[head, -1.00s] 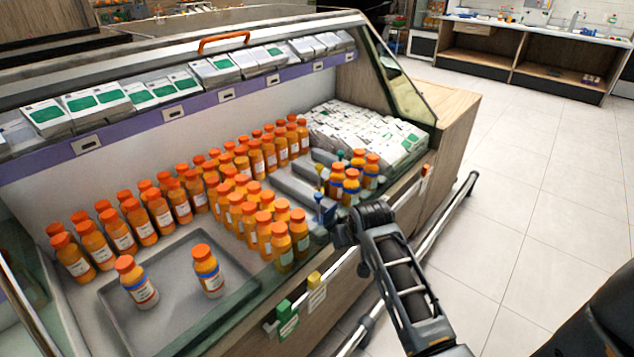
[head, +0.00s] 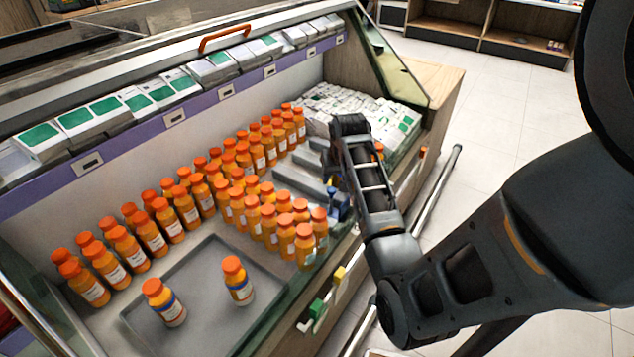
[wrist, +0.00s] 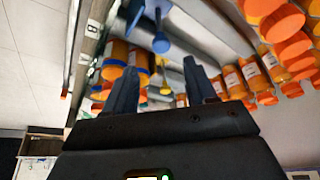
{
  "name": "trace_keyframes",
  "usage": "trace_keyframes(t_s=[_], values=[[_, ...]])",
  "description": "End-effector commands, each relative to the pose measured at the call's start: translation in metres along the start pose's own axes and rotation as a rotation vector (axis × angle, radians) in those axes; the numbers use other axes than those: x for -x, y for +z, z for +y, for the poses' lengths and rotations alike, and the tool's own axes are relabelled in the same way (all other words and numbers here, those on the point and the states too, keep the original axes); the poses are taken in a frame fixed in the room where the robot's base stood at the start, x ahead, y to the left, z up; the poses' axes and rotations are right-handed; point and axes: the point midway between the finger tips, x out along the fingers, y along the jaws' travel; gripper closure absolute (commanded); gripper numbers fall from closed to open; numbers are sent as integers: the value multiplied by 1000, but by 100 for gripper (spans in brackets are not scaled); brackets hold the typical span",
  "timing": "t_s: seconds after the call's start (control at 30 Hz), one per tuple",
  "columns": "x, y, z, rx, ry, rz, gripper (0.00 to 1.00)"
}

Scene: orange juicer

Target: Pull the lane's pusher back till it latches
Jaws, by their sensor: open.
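My gripper (wrist: 160,66) is open and empty in the wrist view, with one dark finger on each side. A blue pusher part with a round knob (wrist: 160,42) shows just beyond the fingertips, between them in the picture. I cannot tell whether they touch it. A yellow knob (wrist: 164,89) shows farther back between the fingers. In the head view, a blue piece (head: 337,203) sits at the front of the grey lanes (head: 299,181), beside my arm.
Several orange-capped bottles (head: 286,236) stand in rows left of the lanes. A grey tray (head: 205,270) holds two bottles. White boxes (head: 395,125) fill the area behind my arm. Yellow (head: 340,273) and green (head: 317,308) tags hang on the front edge.

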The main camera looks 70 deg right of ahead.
Motion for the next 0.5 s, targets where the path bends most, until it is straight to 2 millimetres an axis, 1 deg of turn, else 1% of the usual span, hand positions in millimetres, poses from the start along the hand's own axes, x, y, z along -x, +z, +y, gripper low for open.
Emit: trace_keyframes(t_s=[0.07,0.17,0.4,0.5], values=[[-2,0,1,-2,1,-2,44],[-11,0,1,-2,1,-4,44],[-48,1,1,-2,1,-5,44],[-61,0,1,-2,0,-3,44]])
